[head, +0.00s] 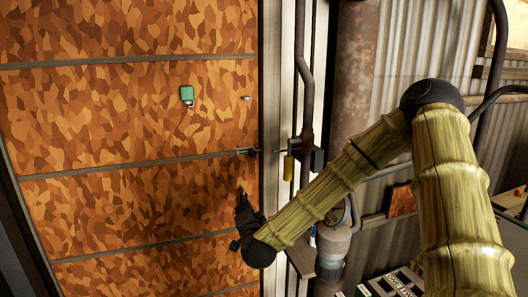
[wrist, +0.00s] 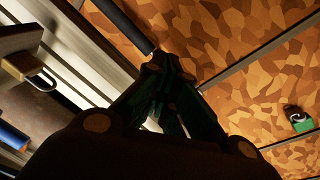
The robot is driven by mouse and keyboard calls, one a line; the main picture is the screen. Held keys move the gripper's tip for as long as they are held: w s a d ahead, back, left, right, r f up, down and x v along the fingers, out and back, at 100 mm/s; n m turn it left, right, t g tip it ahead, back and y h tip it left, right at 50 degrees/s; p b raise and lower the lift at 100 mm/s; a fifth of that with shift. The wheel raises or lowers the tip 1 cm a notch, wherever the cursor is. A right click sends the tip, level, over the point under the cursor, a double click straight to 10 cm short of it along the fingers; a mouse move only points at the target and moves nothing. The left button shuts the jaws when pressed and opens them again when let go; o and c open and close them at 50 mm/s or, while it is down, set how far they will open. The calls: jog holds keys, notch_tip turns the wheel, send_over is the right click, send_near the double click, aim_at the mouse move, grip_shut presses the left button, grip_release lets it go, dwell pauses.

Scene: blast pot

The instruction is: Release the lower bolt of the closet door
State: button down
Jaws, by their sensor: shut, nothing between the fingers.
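The closet door (head: 130,120) has orange-brown patterned panels split by grey strips. A dark bolt (head: 248,152) with a thin rod lies across the door's right edge in the head view. I cannot tell whether it is the lower bolt. My gripper (head: 240,190) is in front of the door, below and slightly left of that bolt, fingers pointing up. In the wrist view my gripper (wrist: 168,65) is shut and empty. A dark rod (wrist: 125,22) ends close by the fingertips there; contact is unclear. My gripper and arm hide part of the lower door edge.
A yellow padlock (head: 288,168) hangs on the frame right of the bolt; it also shows in the wrist view (wrist: 28,70). Rusty pipes (head: 352,80) stand at right.

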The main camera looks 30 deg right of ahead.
aim_at(264, 150)
jog(key=d+r+m+h, duration=0.4)
jog(key=d+r, duration=0.3)
jog(key=r, duration=0.6)
jog(key=shift+d+m+t+p, duration=0.3)
jog(key=shift+d+m+p, duration=0.1)
jog(key=shift+m, duration=0.4)
jog(key=shift+r, duration=0.1)
jog(key=p+x, duration=0.4)
jog(key=x, duration=0.4)
jog(key=shift+w+d+r+p, duration=0.1)
jog(key=shift+w+d+p, duration=0.1)
jog(key=shift+p, duration=0.15)
jog(key=shift+w+d, duration=0.35)
jog(key=shift+w, duration=0.2)
jog(key=shift+a, duration=0.1)
